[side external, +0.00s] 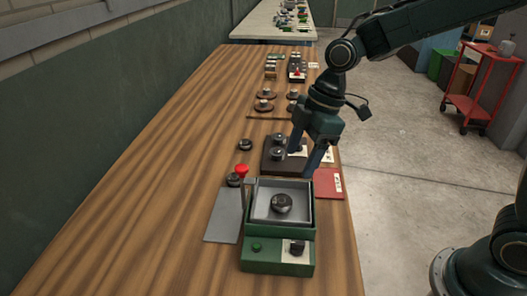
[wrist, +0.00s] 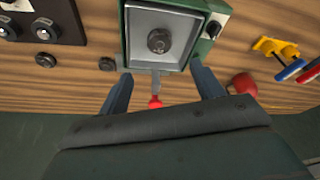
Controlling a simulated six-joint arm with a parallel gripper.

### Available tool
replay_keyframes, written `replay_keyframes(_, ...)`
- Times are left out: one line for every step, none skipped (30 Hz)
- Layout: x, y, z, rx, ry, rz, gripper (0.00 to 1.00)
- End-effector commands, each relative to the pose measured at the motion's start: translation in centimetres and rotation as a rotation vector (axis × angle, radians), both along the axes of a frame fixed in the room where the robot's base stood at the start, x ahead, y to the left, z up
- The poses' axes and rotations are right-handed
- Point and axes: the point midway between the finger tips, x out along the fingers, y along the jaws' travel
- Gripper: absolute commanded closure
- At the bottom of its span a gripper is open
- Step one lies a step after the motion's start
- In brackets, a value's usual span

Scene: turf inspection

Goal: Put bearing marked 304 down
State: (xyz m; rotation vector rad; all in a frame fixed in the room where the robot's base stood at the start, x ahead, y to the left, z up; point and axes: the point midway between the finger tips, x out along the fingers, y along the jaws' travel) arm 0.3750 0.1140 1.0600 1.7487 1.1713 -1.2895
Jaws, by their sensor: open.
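A dark round bearing (side external: 281,204) lies in the grey square pan of a green device (side external: 277,262). It also shows in the wrist view (wrist: 159,40), near the middle of the pan. No marking can be read on it. My gripper (side external: 306,154) is open and empty, with its fingers pointing down above the far side of the device. In the wrist view my gripper (wrist: 163,88) has its two fingers wide apart, and the bearing lies beyond them. Nothing touches the bearing except the pan.
A lever with a red knob (side external: 242,170) stands at the device's far left corner. A grey plate (side external: 224,216) lies left of it. Two loose round parts (side external: 245,144) (side external: 234,180) and a dark block (side external: 270,163) with round parts are behind. A red sheet (side external: 330,183) lies right. The near wood is clear.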

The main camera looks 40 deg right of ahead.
Motion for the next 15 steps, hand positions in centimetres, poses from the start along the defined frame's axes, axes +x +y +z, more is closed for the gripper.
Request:
replay_keyframes(0.0, -0.11, 0.37, 0.0, -0.002, -0.001, 0.34)
replay_keyframes(-0.03, -0.15, 0.5, 0.0, -0.002, -0.001, 0.34)
replay_keyframes(-0.07, -0.2, 0.62, 0.0, -0.001, 0.0, 0.34)
replay_keyframes(-0.1, -0.22, 0.7, 0.0, 0.0, 0.0, 0.34)
replay_keyframes(-0.12, -0.23, 0.75, 0.0, 0.0, 0.0, 0.34)
replay_keyframes(-0.13, -0.25, 0.78, 0.0, 0.0, 0.0, 0.34)
replay_keyframes(-0.14, -0.26, 0.8, 0.0, 0.0, 0.0, 0.34)
replay_keyframes(-0.14, -0.26, 0.8, 0.0, 0.0, 0.0, 0.34)
replay_keyframes(-0.14, -0.26, 0.8, 0.0, 0.001, 0.0, 0.34)
replay_keyframes(-0.13, -0.25, 0.8, 0.0, 0.0, 0.0, 0.34)
replay_keyframes(-0.13, -0.24, 0.79, 0.0, 0.0, 0.0, 0.34)
replay_keyframes(-0.12, -0.25, 0.79, 0.0, 0.0, 0.0, 0.34)
replay_keyframes(-0.12, -0.25, 0.79, 0.0, 0.0, 0.0, 0.34)
replay_keyframes(-0.12, -0.25, 0.78, 0.0, 0.0, 0.0, 0.34)
replay_keyframes(-0.12, -0.25, 0.78, 0.0, 0.0, 0.0, 0.34)
